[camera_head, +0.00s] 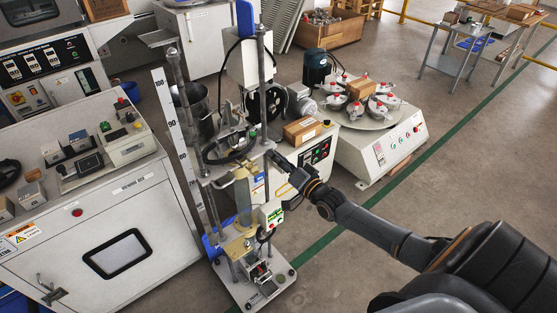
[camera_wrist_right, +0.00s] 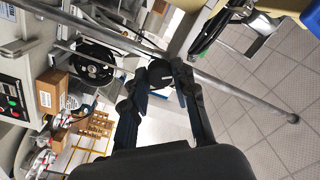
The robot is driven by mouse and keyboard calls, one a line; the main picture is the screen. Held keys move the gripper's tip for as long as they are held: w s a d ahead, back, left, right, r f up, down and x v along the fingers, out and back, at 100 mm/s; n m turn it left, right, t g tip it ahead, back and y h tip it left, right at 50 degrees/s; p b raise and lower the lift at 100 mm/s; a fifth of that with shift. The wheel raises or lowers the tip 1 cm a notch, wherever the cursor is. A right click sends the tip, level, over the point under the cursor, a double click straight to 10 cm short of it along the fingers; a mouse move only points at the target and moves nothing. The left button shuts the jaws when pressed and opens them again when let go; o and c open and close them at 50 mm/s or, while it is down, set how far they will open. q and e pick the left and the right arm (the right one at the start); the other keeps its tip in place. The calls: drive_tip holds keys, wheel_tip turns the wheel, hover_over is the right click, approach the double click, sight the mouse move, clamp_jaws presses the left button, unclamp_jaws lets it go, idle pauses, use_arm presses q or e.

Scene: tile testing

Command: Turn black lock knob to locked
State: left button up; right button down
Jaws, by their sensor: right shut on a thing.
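The black lock knob (camera_wrist_right: 161,72) shows in the right wrist view as a small round black disc with a thin light mark on its face. My right gripper (camera_wrist_right: 160,82) is shut on it, with one finger on either side. In the head view my right gripper (camera_head: 274,160) reaches in from the right to the upright test machine (camera_head: 262,95) at its middle, beside a grey rod. The knob is hidden there by the gripper. Whether the knob stands at locked cannot be told. My left gripper is not in view.
A cardboard box (camera_head: 302,130) sits on a control cabinet just behind my right gripper. A round table with several red-topped pots (camera_head: 375,112) stands further right. A white cabinet (camera_head: 100,225) stands at left. The floor (camera_head: 440,170) beyond my arm is clear.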

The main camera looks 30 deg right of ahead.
drive_tip(key=m+b, duration=0.1)
drive_tip(key=m, duration=0.5)
drive_tip(key=shift+m+b, duration=0.35)
drive_tip(key=shift+m, duration=0.05)
drive_tip(key=shift+h, duration=0.4)
drive_tip(key=c, duration=1.1)
unclamp_jaws()
drive_tip(key=shift+o, duration=0.2)
drive_tip(key=s+d, duration=0.1)
drive_tip(key=s, duration=1.1)
drive_tip(key=shift+f, duration=0.25)
